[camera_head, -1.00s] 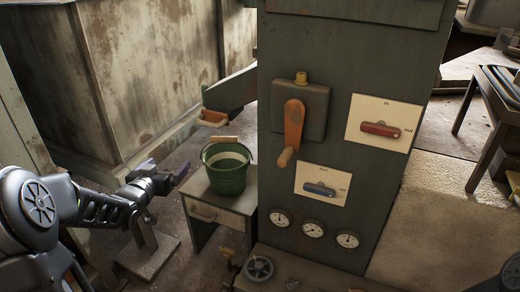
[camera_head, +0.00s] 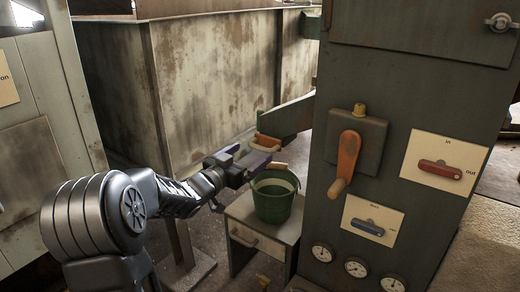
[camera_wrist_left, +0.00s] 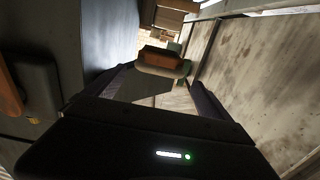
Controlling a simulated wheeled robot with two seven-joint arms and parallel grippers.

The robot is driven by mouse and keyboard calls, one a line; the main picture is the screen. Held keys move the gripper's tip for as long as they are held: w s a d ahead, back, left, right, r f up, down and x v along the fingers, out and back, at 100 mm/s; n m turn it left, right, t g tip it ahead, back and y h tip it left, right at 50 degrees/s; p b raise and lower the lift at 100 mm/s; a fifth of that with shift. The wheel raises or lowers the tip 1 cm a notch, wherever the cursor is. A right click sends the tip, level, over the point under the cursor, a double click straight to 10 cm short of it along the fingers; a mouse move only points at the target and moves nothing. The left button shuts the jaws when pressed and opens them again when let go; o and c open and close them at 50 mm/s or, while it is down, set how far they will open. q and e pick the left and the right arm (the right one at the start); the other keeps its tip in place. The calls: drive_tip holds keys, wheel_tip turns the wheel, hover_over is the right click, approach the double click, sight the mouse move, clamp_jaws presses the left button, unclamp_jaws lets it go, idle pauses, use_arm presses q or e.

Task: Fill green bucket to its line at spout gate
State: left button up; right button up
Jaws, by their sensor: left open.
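The green bucket (camera_head: 272,204) stands upright on a small grey drawer table, below the spout (camera_head: 290,118). A pale band shows inside its rim; its fill level is unclear. Its wooden bail grip (camera_head: 278,166) shows at the rim. The orange spout gate (camera_head: 267,141) is at the spout's end. My left gripper (camera_head: 255,163) is open and empty, just left of the bucket's rim and just below the gate. In the left wrist view, the gate (camera_wrist_left: 162,55) lies ahead between the spread fingers (camera_wrist_left: 160,88), apart from them. My right gripper is out of view.
The grey-green machine cabinet (camera_head: 330,210) stands right of the bucket, with an orange crank (camera_head: 347,158), a red lever (camera_head: 440,169), a blue lever (camera_head: 368,227) and several gauges. A rusty panelled bin wall (camera_head: 210,75) rises behind. The small table (camera_head: 248,232) leaves little room.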

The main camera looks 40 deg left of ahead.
sight(258, 148)
use_arm(q)
drive_tip(key=w+b, duration=0.1)
drive_tip(key=w, duration=0.4)
drive_tip(key=shift+w+a, duration=0.1)
drive_tip(key=shift+w, duration=0.2)
drive_tip(key=shift+c, duration=0.5)
